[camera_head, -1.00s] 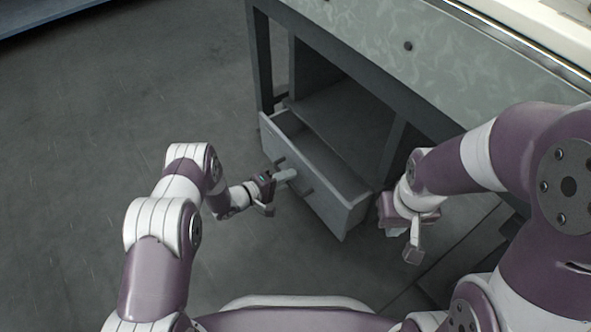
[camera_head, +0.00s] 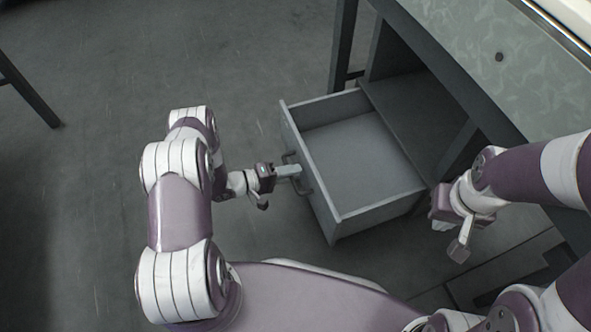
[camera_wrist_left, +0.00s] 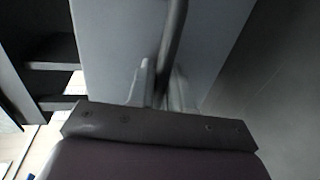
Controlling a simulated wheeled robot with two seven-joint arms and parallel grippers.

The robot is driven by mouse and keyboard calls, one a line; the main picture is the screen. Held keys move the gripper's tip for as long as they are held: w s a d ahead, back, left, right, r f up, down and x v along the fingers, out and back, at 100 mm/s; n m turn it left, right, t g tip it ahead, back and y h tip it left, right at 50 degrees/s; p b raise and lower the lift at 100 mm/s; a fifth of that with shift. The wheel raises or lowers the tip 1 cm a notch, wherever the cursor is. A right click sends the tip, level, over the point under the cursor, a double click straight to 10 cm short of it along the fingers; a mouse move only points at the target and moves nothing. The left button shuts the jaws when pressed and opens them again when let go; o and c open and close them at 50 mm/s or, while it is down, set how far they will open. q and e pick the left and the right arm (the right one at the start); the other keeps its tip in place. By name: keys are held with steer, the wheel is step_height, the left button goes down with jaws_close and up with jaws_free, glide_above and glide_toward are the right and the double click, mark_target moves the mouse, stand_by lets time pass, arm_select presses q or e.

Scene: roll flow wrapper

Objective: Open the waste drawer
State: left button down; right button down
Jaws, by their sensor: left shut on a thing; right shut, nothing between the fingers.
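The waste drawer (camera_head: 362,150) is a grey open-topped box that stands well out of the cabinet and looks empty inside. Its front carries a dark bar handle (camera_head: 305,182). My left gripper (camera_head: 296,171) is shut on this handle. In the left wrist view the fingers (camera_wrist_left: 162,85) close around the bar handle (camera_wrist_left: 174,40), with the drawer front (camera_wrist_left: 120,45) behind it. My right gripper (camera_head: 458,240) is shut and empty, just right of the drawer's near right corner and apart from the handle.
The cabinet frame (camera_head: 470,95) with its patterned panel stands at the upper right, with a dark bay behind the drawer. A dark table leg (camera_head: 30,92) shows at the far left. The floor (camera_head: 225,60) left of the drawer is clear.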

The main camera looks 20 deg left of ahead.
arm_select(q)
steer(key=c, duration=1.2)
jaws_free()
steer(key=p+v, duration=0.4)
steer(key=v, duration=0.8)
steer(key=shift+s+a, duration=0.2)
steer(key=shift+a, duration=0.05)
